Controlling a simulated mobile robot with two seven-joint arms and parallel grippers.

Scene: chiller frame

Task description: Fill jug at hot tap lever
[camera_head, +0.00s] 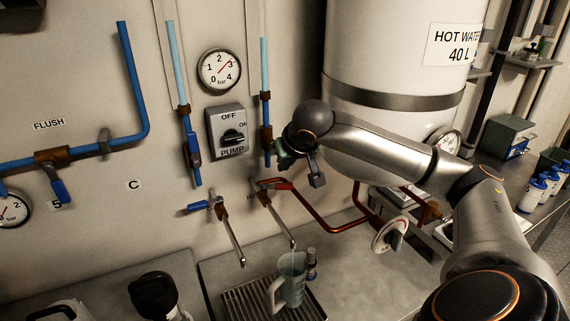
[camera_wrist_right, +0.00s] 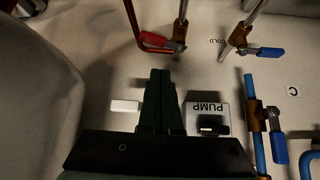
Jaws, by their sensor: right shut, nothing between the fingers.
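The hot tap has a red lever (camera_head: 272,184) and a spout (camera_head: 282,225) angled down over the jug. The lever also shows beyond my fingertips in the right wrist view (camera_wrist_right: 156,42). A clear jug (camera_head: 290,289) stands upright on the slotted drain grate (camera_head: 247,302). A thin pale-blue stream (camera_head: 293,263) runs from the spout into it; the level inside is unclear. My right gripper (camera_head: 284,158) is shut and empty, above the lever and apart from it. Its dark green fingers (camera_wrist_right: 161,75) are together in the right wrist view. My left gripper is not in view.
The cold tap with a blue lever (camera_head: 198,207) is left of the hot tap. The pump switch (camera_head: 228,130) and pipes are on the wall close by. The hot water tank (camera_head: 390,60) stands behind my right arm.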

